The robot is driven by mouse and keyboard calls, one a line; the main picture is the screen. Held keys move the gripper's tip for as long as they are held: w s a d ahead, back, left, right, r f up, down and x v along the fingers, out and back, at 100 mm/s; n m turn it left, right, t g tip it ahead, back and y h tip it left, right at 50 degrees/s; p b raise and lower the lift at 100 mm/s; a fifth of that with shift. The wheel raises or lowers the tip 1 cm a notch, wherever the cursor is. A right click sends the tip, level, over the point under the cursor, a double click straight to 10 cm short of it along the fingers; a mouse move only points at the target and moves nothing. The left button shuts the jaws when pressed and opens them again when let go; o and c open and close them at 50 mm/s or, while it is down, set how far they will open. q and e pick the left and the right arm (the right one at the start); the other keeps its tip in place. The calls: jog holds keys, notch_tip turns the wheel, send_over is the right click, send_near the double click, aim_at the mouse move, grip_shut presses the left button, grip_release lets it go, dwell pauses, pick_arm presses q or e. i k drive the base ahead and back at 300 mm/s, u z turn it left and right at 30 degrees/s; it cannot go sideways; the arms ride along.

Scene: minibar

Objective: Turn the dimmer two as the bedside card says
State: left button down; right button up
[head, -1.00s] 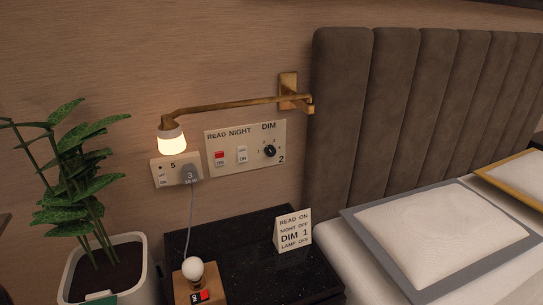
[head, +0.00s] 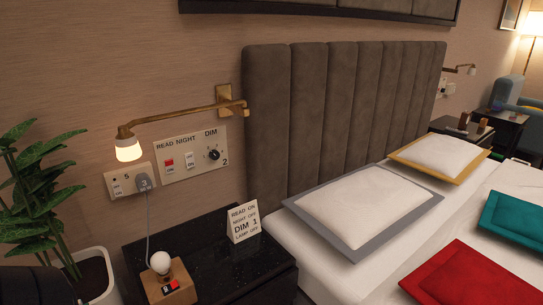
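The dimmer (head: 214,155) is a small black round knob under the word DIM, on the right of a cream wall panel (head: 180,163) marked 2. Small marks ring the knob, but its setting is too small to read. The white bedside card (head: 243,221) stands on the black nightstand and reads READ ON, NIGHT OFF, DIM 1, LAMP OFF. Neither gripper is in view.
A lit lamp (head: 128,150) on a brass arm hangs left of the panel. Below it are a socket plate (head: 121,184) and grey plug (head: 143,183). A wooden bulb lamp (head: 166,289) stands on the nightstand (head: 205,268). A plant (head: 40,195) is left, the bed (head: 330,265) right.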

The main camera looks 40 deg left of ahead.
aim_at(215, 155)
jog(key=z, duration=0.1)
jog(key=i, duration=0.85)
jog(key=u, duration=2.75)
